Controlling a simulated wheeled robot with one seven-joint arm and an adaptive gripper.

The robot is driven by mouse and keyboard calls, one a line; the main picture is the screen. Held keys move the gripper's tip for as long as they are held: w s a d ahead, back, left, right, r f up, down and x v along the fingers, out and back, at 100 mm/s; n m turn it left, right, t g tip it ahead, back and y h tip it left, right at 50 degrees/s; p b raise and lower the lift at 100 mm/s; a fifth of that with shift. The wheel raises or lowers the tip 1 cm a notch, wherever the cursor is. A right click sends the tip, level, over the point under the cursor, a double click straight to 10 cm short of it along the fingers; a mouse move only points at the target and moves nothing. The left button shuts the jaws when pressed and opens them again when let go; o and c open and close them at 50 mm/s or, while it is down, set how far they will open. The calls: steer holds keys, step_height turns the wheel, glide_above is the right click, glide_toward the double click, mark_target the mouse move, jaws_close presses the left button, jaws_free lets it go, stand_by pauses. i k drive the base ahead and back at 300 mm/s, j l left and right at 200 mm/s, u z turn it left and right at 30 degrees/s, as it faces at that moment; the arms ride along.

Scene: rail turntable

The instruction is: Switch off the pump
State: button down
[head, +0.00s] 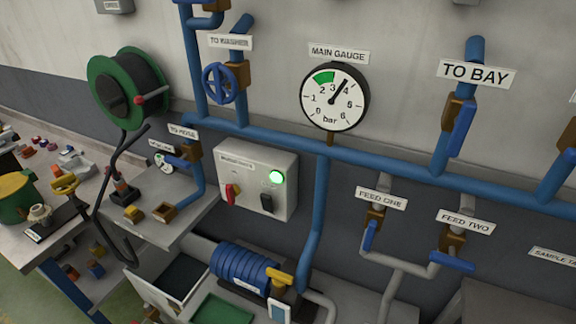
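A light grey control box (258,160) is on the wall below the main gauge. Its small label is too blurred to read surely. Which way the switch is set is too small to tell. A blue ribbed motor (238,266), seemingly the pump, sits on the bench below the box. The main gauge (334,97) has its needle between 3 and 4, past the green band. My gripper is not in view.
Blue pipes (380,163) run along the wall with several valves. The feed one valve (372,232) and feed two valve (452,250) are to the right of the box. A hose reel (128,88) hangs at left. A cluttered workbench (72,225) stands at lower left.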

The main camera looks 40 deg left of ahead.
mark_target(266, 200)
steer(key=u, duration=1.8)
